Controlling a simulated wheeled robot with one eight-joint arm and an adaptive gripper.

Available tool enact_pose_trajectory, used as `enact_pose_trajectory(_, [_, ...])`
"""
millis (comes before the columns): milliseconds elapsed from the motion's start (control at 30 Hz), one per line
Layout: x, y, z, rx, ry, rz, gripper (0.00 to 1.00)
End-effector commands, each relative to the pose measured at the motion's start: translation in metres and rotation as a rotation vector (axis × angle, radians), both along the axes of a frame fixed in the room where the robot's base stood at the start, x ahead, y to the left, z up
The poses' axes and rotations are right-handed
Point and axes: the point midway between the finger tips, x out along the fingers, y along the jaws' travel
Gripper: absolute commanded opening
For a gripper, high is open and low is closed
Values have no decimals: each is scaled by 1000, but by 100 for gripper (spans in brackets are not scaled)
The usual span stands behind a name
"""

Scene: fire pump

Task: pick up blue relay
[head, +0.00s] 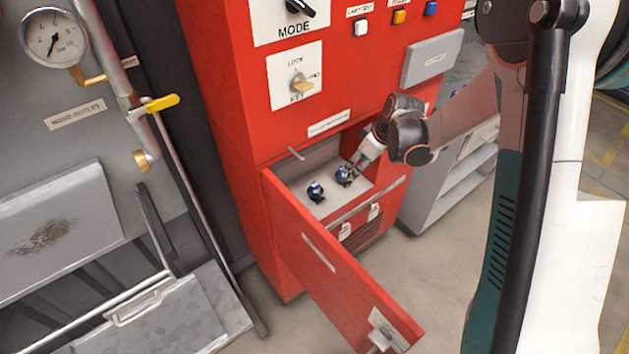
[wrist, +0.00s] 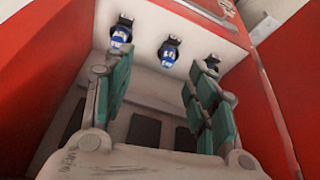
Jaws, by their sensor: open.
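Several relays stand in a row in the open compartment of the red cabinet. In the head view a blue-and-black relay (head: 315,191) stands on the left, and a second blue relay (head: 344,175) stands beside my gripper (head: 360,161). The wrist view shows three: a blue-and-white one at left (wrist: 120,35), one in the middle (wrist: 168,52), and a darker one at right (wrist: 211,62), partly hidden by a finger. My gripper (wrist: 161,72) is open and empty, its green-padded fingers on either side of the middle relay in the picture. I cannot tell whether it touches.
The red cabinet door (head: 330,262) hangs open in front of the compartment (head: 326,205). The red walls close in on both sides. A grey shelf unit (head: 440,190) stands to the right, and a grey panel with a gauge (head: 52,38) is at left.

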Motion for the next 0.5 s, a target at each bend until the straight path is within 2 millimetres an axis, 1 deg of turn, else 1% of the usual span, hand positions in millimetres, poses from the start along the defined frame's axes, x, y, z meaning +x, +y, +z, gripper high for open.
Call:
enact_pose_trajectory(33, [8,0,-19,1,5,30,52])
enact_pose_trajectory(100, [15,2,-43,4,9,74,52])
enact_pose_trajectory(300, [23,6,-112,15,18,193,52])
enact_pose_trajectory(400, [23,7,-137,20,19,237,52])
enact_pose_trajectory(500, [22,9,-154,24,20,266,52])
